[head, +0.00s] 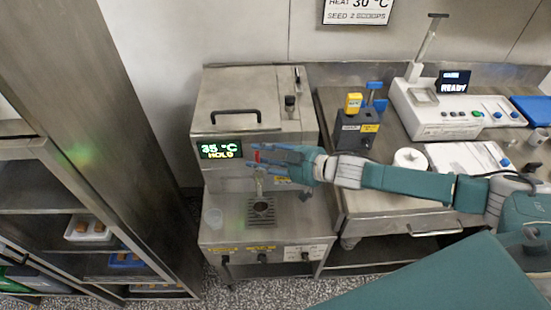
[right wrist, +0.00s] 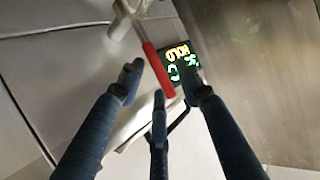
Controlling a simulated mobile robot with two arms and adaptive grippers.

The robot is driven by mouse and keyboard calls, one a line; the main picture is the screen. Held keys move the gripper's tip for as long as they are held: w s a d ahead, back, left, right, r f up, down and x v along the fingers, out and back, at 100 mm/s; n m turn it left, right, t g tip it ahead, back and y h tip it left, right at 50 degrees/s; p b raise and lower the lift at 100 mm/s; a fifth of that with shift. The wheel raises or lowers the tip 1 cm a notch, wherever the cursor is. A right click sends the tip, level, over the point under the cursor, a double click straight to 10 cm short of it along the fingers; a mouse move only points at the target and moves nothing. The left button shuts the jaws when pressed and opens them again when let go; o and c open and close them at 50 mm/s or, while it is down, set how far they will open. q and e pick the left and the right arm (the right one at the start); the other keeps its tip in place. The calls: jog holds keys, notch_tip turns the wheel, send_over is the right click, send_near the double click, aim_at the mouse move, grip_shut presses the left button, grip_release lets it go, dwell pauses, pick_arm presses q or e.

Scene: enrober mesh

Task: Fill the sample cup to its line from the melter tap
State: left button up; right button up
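The melter (head: 250,103) is a steel box with a lit display (head: 221,149) reading 35 °C HOLD. Its tap (head: 260,182) hangs at the front, above a dark drain grate (head: 261,211). The tap's red handle (right wrist: 158,70) lies ahead of my right gripper's fingers in the right wrist view. My right gripper (head: 262,160) is at the tap, its fingers (right wrist: 160,92) spread apart; I cannot tell whether they touch the handle. A clear cup (head: 213,218), likely the sample cup, stands left of the grate; its contents are unclear. My left gripper is not in view.
A bench to the right holds a dark block with yellow and blue parts (head: 358,130), a white roll-like item (head: 410,159) and a white instrument reading READY (head: 436,110). A steel rack (head: 60,190) with small trays stands at the left. The melter's front shelf is mostly clear.

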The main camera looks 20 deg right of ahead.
jog(key=v, duration=1)
jog(key=shift+s+d, duration=0.15)
jog(key=shift+s, duration=0.2)
jog(key=shift+r, duration=0.15)
